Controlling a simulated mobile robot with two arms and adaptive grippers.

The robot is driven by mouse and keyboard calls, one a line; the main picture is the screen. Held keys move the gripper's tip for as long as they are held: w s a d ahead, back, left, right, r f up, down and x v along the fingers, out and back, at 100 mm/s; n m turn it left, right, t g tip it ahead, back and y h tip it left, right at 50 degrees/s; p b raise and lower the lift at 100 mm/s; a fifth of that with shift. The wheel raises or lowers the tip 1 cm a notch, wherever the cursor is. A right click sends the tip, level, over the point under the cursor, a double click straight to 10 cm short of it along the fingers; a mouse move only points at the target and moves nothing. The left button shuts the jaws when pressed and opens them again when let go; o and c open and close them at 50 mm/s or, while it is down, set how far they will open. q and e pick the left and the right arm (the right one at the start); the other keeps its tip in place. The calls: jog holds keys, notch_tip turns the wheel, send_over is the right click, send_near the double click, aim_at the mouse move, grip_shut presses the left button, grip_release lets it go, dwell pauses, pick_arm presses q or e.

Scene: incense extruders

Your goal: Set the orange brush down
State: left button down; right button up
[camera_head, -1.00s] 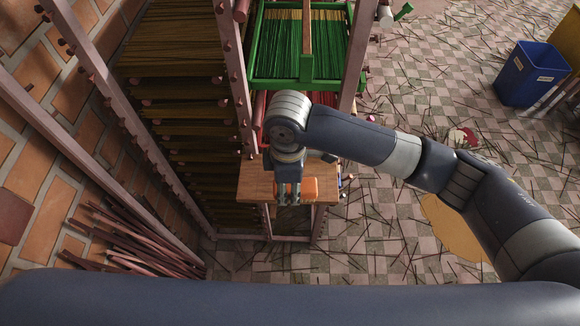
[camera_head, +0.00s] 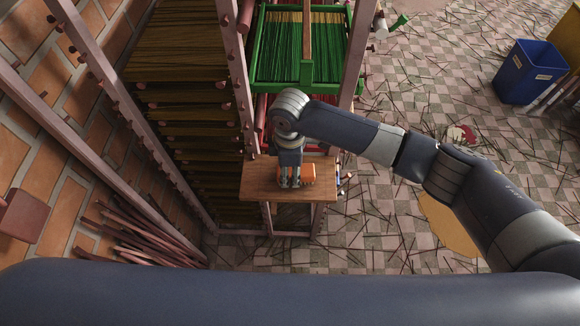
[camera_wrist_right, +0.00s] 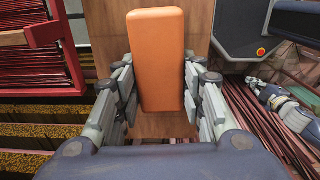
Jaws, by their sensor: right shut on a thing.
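The orange brush (camera_head: 309,172) shows as a plain orange block in the head view. It also shows upright in the middle of the right wrist view (camera_wrist_right: 157,60). My right gripper (camera_head: 290,184) is shut on it, with a grey finger pad against each side in the wrist view (camera_wrist_right: 158,95). The brush is over the small wooden tabletop (camera_head: 257,188), within its edges. I cannot tell whether its underside touches the wood. The gripper hides part of the brush in the head view. My left gripper does not show clearly in either view.
A green frame (camera_head: 262,84) of incense sticks stands behind the tabletop. Tall racks (camera_head: 237,75) stand to the left. Loose reddish bars (camera_head: 150,232) lean at the lower left. A blue bin (camera_head: 528,72) stands far right. Bare wood lies left of the gripper.

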jog(key=o, duration=0.9)
jog(key=shift+f+b, duration=0.35)
jog(key=shift+b, duration=0.2)
jog(key=r+b, duration=0.1)
jog(key=r, duration=0.1)
jog(key=w+r+b, duration=0.1)
jog(key=r, duration=0.1)
jog(key=shift+a+r, duration=0.2)
jog(key=shift+r, duration=0.1)
notch_tip(320, 180, up, 6)
jog(key=shift+r+b, duration=0.25)
jog(key=shift+b, duration=0.25)
